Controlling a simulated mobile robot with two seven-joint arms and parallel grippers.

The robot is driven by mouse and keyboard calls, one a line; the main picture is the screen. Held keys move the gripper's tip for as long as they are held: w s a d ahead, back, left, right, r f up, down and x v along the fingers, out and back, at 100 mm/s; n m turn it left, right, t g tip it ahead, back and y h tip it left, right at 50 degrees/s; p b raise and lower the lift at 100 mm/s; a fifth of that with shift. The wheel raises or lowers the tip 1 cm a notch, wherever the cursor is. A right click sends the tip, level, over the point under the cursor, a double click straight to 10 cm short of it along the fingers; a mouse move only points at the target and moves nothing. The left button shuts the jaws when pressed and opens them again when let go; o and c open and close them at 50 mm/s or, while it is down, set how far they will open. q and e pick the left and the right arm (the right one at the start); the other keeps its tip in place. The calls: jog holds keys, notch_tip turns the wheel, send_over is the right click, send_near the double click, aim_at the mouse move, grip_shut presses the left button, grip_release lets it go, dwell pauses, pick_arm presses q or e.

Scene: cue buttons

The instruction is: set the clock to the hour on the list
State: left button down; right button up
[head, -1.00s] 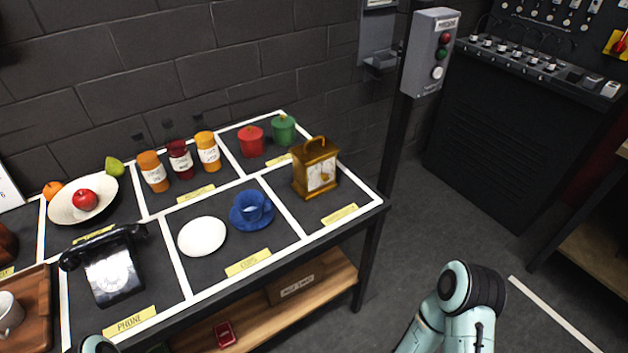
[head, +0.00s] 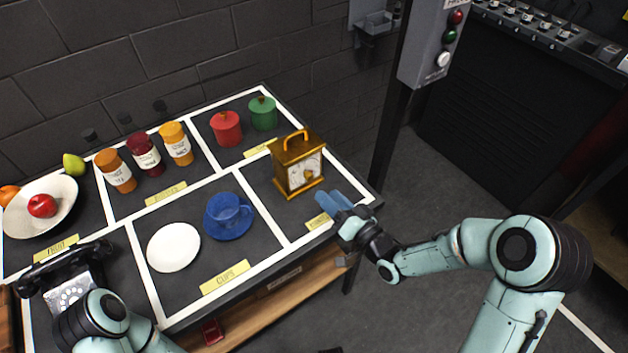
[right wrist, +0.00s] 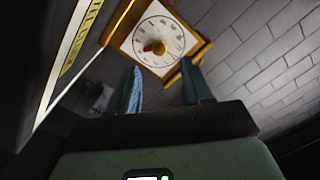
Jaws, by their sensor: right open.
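I see no readable list of hours.
A blue cup on a saucer (head: 228,216) and a white plate (head: 174,247) stand left of the clock. Red (head: 227,128) and green (head: 263,113) lidded pots stand behind it. A post with a button box (head: 433,45) rises right of the table. The floor at right is open.

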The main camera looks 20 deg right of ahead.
aim_at(311, 179)
jog(key=x, duration=0.7)
grip_shut()
